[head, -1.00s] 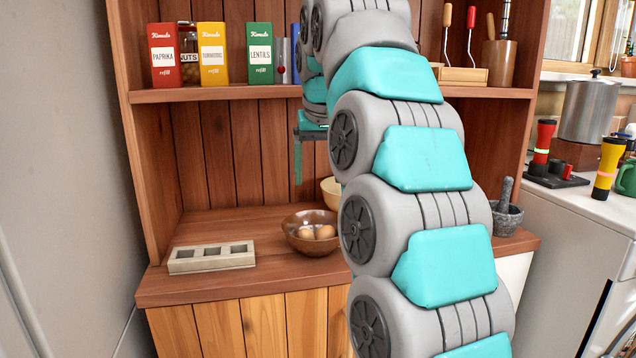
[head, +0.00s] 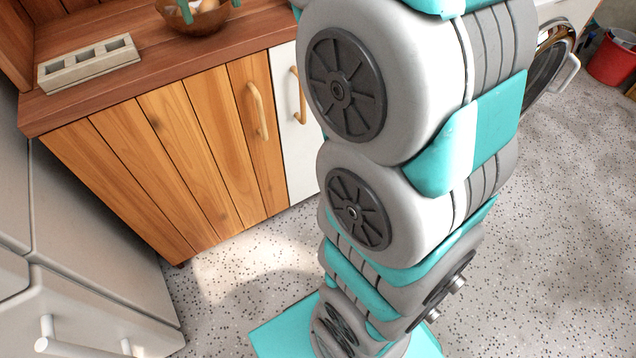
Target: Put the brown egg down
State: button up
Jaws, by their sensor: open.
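A brown bowl (head: 198,20) stands on the wooden counter at the top edge of the head view, cut off by the frame. Pale and brownish rounded shapes like eggs (head: 207,5) show inside it, but I cannot tell which is the brown egg. My gripper (head: 211,5) shows only as two teal fingertips, apart from each other, one over the bowl's left part and one at its right rim. It is open. I see no egg held between the fingers; the rest of the gripper is out of frame.
A pale holder with square hollows (head: 90,64) lies on the counter (head: 60,108) left of the bowl, its visible hollows empty. Wooden cupboard doors (head: 180,150) are below. My arm fills the middle. Speckled floor (head: 240,290) is clear at lower left.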

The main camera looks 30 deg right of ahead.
jog(key=s+f+g, duration=0.2)
jog(key=s+f, duration=1)
jog(key=s, duration=0.3)
jog(key=s+f+g, duration=0.2)
jog(key=s+f, duration=1)
jog(key=s, duration=0.2)
jog(key=shift+s+d, duration=0.3)
jog(key=shift+s, duration=0.1)
